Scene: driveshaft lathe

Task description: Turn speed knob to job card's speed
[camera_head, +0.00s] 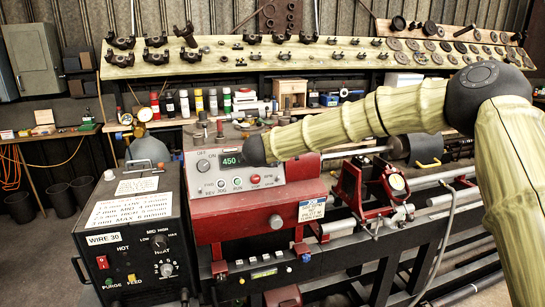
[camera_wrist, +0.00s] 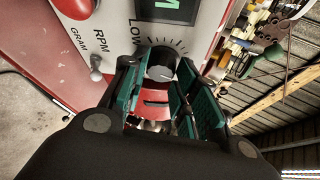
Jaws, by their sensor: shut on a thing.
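The speed knob (camera_wrist: 161,64) is a dark round dial with tick marks around it and the word LOW beside it. My gripper (camera_wrist: 157,80) is shut on the knob, with one green-padded finger on each side of it.
A dark WIRE 30 welder box (camera_head: 130,245) with white labels stands left of the lathe. A red clamp fixture (camera_head: 372,190) stands on the rails to the right. Shelves of metal parts (camera_head: 250,55) and spray cans (camera_head: 184,103) line the back wall.

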